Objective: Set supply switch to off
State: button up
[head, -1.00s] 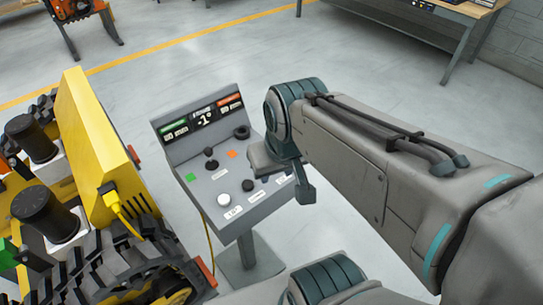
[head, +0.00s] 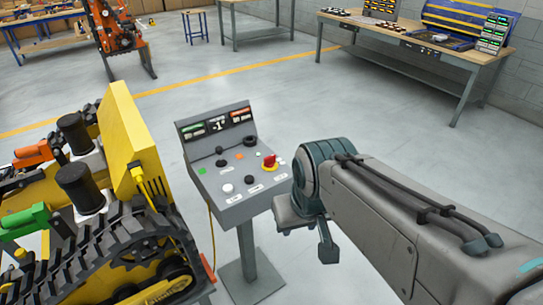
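A grey control console (head: 228,207) stands on a post in the middle of the head view. My gripper (head: 308,226) is to the right of and in front of the console, apart from the switch in the picture. Its fingers are seen from behind and partly hidden, so their opening is unclear.
The panel also has black knobs (head: 250,183), a white button (head: 228,188) and a small display (head: 218,125). A yellow tracked carrier (head: 125,150) stands close at left, with a cable. A workbench (head: 420,45) is at back right. The floor behind the console is clear.

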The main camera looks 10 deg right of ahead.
aim_at(269, 161)
jog(key=z, duration=0.5)
jog(key=i, duration=1.05)
jog(key=u, duration=1.7)
jog(key=k, duration=0.65)
jog(key=z, duration=1.1)
jog(key=i, duration=0.5)
